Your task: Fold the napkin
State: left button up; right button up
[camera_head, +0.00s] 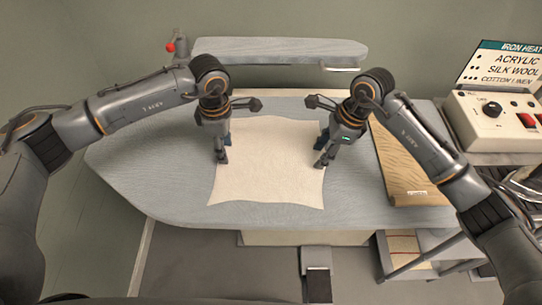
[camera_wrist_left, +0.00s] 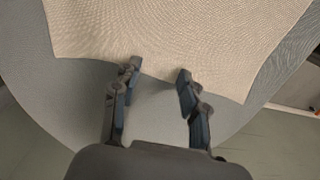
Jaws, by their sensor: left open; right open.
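The napkin (camera_head: 268,172) is a cream, roughly square cloth lying flat and spread out on the grey-blue ironing board, with slightly wavy edges. My left gripper (camera_head: 222,160) points down at its left edge. In the left wrist view, the left gripper (camera_wrist_left: 155,75) is open, and the edge of the napkin (camera_wrist_left: 180,35) lies at its fingertips with bare board between the fingers. Whether the fingertips touch the cloth I cannot tell. My right gripper (camera_head: 320,162) is open at the napkin's right edge, pointing down. Nothing shows held in either gripper.
The ironing board (camera_head: 150,160) has free room left of the napkin. A narrow sleeve board (camera_head: 285,48) stands behind. At right are a wooden board (camera_head: 402,170), a control box with a dial (camera_head: 490,112) and an iron heat sign (camera_head: 505,65).

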pick_arm(q)
jog(key=shift+f, duration=0.25)
pick_arm(e)
jog(key=shift+f, duration=0.2)
jog(key=shift+f, duration=0.1)
pick_arm(q)
jog(key=shift+f, duration=0.25)
pick_arm(e)
jog(key=shift+f, duration=0.2)
pick_arm(q)
jog(key=shift+r, duration=0.1)
jog(key=shift+c, duration=0.7)
pick_arm(e)
jog(key=shift+r, duration=0.1)
jog(key=shift+c, duration=0.7)
pick_arm(q)
jog(key=c, duration=0.4)
pick_arm(e)
jog(key=c, duration=0.4)
pick_arm(q)
grip_shut()
pick_arm(e)
grip_shut()
pick_arm(q)
jog(key=shift+s, duration=0.1)
pick_arm(e)
jog(key=shift+s, duration=0.1)
